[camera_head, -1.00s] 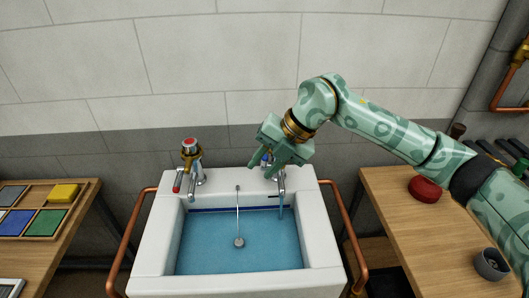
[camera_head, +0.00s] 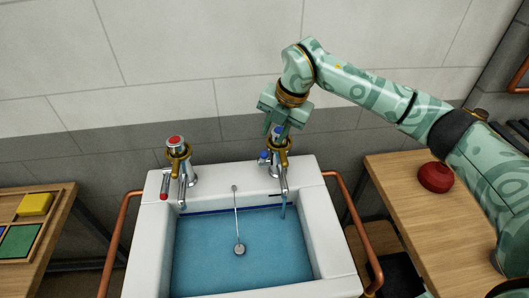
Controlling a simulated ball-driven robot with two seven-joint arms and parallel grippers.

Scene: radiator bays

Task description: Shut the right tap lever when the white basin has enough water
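The white basin (camera_head: 148,237) holds blue water (camera_head: 205,250). A dark blue line (camera_head: 225,211) runs along its inner back wall, just above the water surface. The right tap (camera_head: 281,170) has a blue cap, and its blue-tipped lever (camera_head: 263,157) points left. A thin blue stream (camera_head: 283,208) runs from its spout into the water. My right gripper (camera_head: 277,127) hangs just above the right tap, fingers downward and apart, holding nothing that I can see. It partly covers the cap. My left gripper is not in view.
The left tap (camera_head: 176,160) has a red cap and red-tipped lever. A chain with a plug (camera_head: 239,249) hangs into the basin. Copper rails (camera_head: 350,222) flank it. A red round object (camera_head: 435,177) sits on the right bench; a tray with a yellow block (camera_head: 35,204) lies left.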

